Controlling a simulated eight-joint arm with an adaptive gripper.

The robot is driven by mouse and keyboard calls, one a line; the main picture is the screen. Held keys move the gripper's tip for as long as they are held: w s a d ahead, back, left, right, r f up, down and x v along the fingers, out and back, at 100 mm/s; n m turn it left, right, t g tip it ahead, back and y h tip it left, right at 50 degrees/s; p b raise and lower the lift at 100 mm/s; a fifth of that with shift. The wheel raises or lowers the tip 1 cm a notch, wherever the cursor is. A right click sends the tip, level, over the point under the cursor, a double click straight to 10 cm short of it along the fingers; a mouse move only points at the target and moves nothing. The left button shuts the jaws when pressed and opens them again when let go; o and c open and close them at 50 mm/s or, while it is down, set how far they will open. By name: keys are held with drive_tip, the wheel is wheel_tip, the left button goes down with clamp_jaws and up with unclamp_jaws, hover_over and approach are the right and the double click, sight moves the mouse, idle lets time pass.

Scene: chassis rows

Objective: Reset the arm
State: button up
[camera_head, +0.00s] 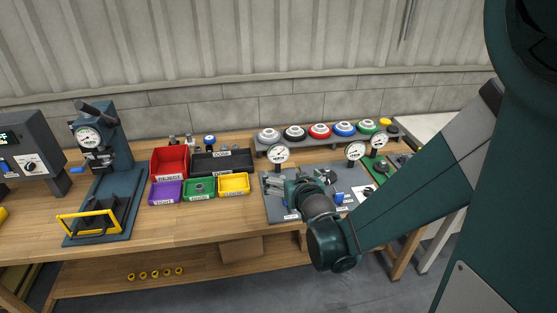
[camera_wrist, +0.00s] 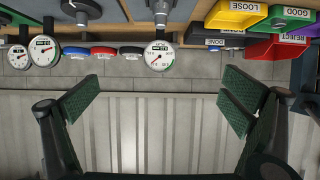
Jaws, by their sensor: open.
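My gripper (camera_wrist: 160,110) shows in the wrist view with its two green ribbed fingers wide apart and nothing between them. The wrist view looks toward the wall, with the bench upside down along its top edge. In the head view my arm reaches in from the right, and its wrist is over the front of the grey fixture plate (camera_head: 283,214). The gripper's fingers are mostly hidden there behind the wrist. A dial gauge (camera_wrist: 158,56) lies beyond the fingers in the wrist view; it appears apart from them.
Dial gauges (camera_head: 279,153) stand around the plate. Behind is a rack with coloured round parts (camera_head: 319,131). Left are a red bin (camera_head: 169,163), a yellow bin (camera_head: 234,184) and other bins, then a press (camera_head: 103,150). Bare wooden bench (camera_head: 190,228) lies in front of the bins.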

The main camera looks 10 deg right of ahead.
drive_tip(key=shift+w, duration=0.1)
drive_tip(key=b+x, duration=0.2)
drive_tip(key=x, duration=0.7)
drive_tip(key=shift+w+f, duration=0.2)
drive_tip(key=shift+w, duration=0.15)
drive_tip(key=shift+s, duration=0.1)
idle(1.2)
drive_tip(key=p+v, duration=0.2)
drive_tip(key=v, duration=0.7)
drive_tip(key=shift+s+r, duration=0.2)
drive_tip(key=shift+s, duration=0.15)
drive_tip(key=shift+s, duration=0.1)
idle(0.3)
